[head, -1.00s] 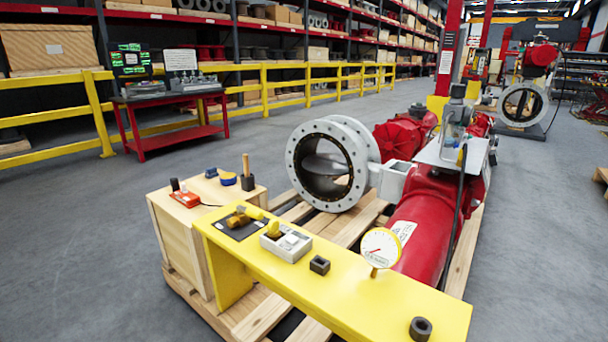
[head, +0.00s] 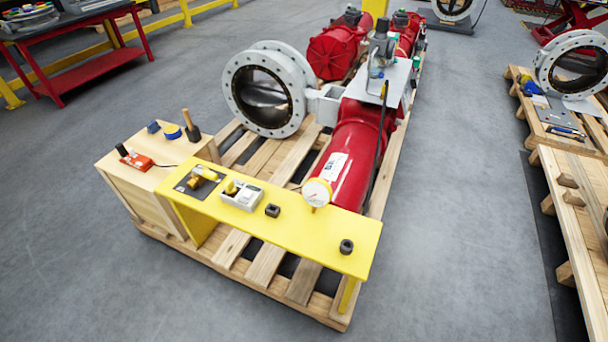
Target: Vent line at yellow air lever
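A small yellow lever on a brass valve body (head: 205,173) sits on a dark plate at the left end of the yellow bench (head: 300,232). A second yellow knob or handle (head: 232,187) stands on a white-grey box (head: 243,197) just right of it. I cannot tell for certain which one is the air lever. A round white gauge (head: 317,193) with a yellow rim stands at the bench's back edge, beside the red actuator cylinder (head: 352,155). Neither of my grippers is in view.
A wooden crate (head: 133,181) left of the bench carries an orange device (head: 136,160), a blue-yellow tape roll (head: 172,131) and a mallet (head: 190,127). A large flanged valve (head: 265,92) stands on the pallet (head: 262,265) behind. Another pallet (head: 575,190) lies right. Grey floor between is clear.

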